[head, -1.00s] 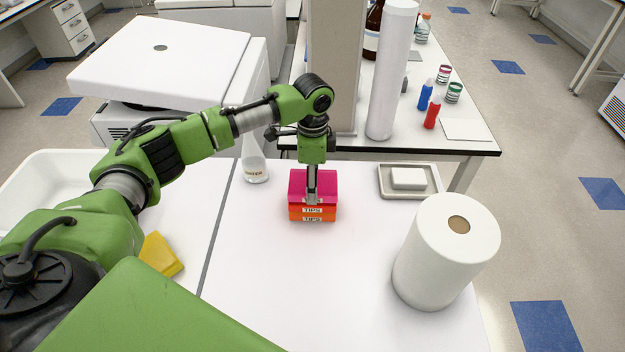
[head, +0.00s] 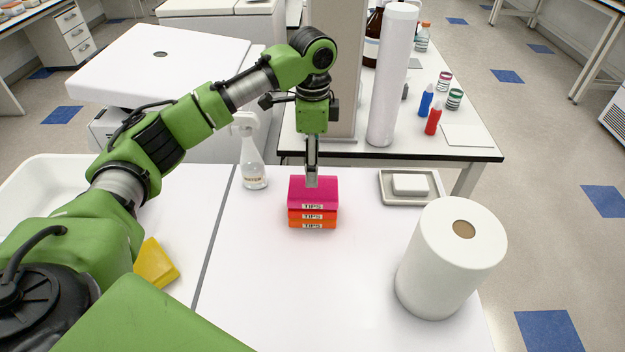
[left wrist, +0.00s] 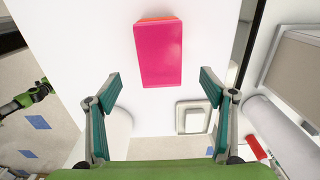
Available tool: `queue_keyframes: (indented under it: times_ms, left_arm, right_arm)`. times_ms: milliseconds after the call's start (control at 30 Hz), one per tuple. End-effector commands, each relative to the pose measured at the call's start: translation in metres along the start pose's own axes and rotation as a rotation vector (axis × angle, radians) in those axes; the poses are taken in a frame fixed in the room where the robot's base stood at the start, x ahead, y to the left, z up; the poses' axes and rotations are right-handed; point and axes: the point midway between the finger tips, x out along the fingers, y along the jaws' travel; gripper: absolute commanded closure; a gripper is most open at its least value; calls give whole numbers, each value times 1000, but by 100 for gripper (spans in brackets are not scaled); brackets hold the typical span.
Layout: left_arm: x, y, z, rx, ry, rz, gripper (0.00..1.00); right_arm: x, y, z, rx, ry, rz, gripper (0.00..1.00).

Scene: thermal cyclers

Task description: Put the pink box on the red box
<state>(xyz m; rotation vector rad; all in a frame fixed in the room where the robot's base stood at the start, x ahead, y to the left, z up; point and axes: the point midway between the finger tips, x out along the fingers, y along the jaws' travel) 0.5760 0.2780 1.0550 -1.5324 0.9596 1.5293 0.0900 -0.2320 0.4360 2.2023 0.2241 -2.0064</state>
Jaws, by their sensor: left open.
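The pink box (head: 313,192) sits on top of the red box (head: 295,216), and an orange box (head: 295,226) is under that, in one upright stack on the white table. Each front face bears a "TIPS" label. My left gripper (head: 312,184) points down just above the pink box, apart from it as far as I can tell. In the left wrist view the pink box (left wrist: 158,54) lies ahead of the fingers of my left gripper (left wrist: 161,80), which are wide apart with nothing between them. A thin orange-red edge shows past its far side.
A flask (head: 253,170) stands left of the stack. A tray (head: 432,198) with a white block and a large paper roll (head: 450,260) are to the right. A yellow object (head: 155,264) lies at the left. The table in front of the stack is clear.

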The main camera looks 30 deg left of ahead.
Motion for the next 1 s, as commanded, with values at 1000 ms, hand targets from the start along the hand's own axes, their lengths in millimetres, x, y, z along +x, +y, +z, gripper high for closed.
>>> queue_keyframes:
  times_ms: [1000]
  left_arm:
    - [-59, 0, 0, 0, 0, 0, 25]
  right_arm:
    - [-22, 5, 0, 0, -2, 5, 25]
